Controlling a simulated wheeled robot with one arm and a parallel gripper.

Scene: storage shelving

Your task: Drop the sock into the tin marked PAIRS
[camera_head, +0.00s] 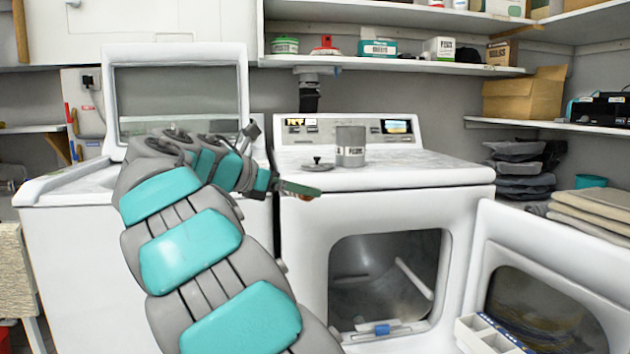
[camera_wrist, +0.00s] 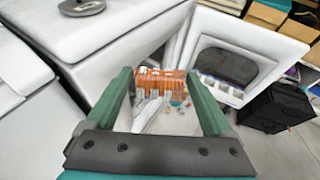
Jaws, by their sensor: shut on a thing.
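The sock (camera_wrist: 161,84), orange with pale stripes, is held between the two green fingers of my gripper (camera_wrist: 158,74) in the wrist view. In the head view my gripper (camera_head: 300,189) is over the dryer's front edge, and only a small orange bit shows under it. A grey cylindrical tin (camera_head: 350,147) stands upright on the dryer top, behind and to the right of my gripper. Its label is too small to read surely. A grey lid with a knob (camera_head: 317,164) lies on the dryer top in front of the tin; it also shows in the wrist view (camera_wrist: 82,6).
The dryer (camera_head: 400,176) has its door (camera_head: 560,240) swung open at the right. A washer (camera_head: 75,240) with a raised lid stands at the left. A shelf (camera_head: 400,66) with boxes runs above. The dryer top right of the tin is clear.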

